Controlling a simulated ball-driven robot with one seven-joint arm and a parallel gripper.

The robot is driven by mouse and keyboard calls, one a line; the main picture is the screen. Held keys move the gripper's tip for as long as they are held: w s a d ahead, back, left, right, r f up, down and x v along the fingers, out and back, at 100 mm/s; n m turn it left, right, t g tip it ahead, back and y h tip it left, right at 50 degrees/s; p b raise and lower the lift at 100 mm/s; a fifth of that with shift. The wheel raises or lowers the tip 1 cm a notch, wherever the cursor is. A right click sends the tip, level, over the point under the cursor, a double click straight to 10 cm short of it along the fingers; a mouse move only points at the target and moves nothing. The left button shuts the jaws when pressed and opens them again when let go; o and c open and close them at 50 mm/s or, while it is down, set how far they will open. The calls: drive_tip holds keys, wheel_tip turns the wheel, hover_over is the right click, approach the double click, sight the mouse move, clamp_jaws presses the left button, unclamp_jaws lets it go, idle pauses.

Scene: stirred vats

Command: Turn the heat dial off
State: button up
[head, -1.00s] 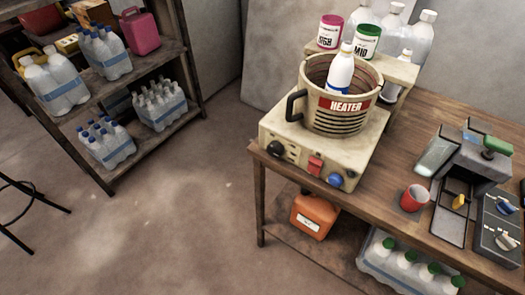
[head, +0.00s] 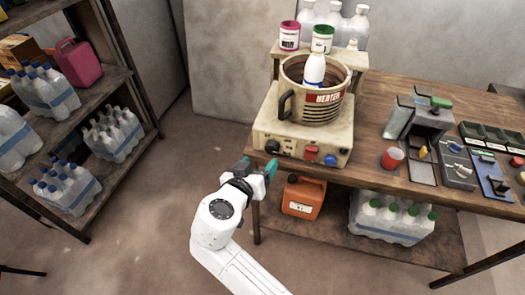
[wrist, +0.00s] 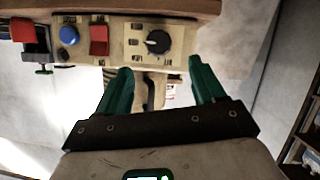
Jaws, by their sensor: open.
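The heater (head: 302,137) is a cream box on the left end of the wooden table, with a coiled round pot marked HEATER on top. Its front panel carries a black dial (head: 272,146), a red switch (head: 311,153) and a blue knob (head: 330,159). In the wrist view, which shows the panel upside down, the black dial (wrist: 157,41) has a pale pointer mark. The red switch (wrist: 99,40) and blue knob (wrist: 68,36) are left of it. My gripper (head: 259,166) is open and empty, apart from the panel; its green fingers (wrist: 160,72) point toward the black dial.
A white bottle (head: 315,71) stands in the pot. An orange canister (head: 303,197) and bottle pack (head: 392,219) are on the lower shelf. A red cup (head: 392,158) stands right of the heater. A bottle rack (head: 110,60) is at left, with clear floor between.

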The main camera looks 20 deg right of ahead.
sight(271, 150)
drive_tip(key=p+x, duration=0.1)
drive_tip(key=x, duration=0.7)
drive_tip(key=shift+w+d+f, duration=0.2)
drive_tip(key=shift+w+d, duration=0.05)
drive_tip(key=c, duration=1.1)
drive_tip(key=shift+o, duration=0.2)
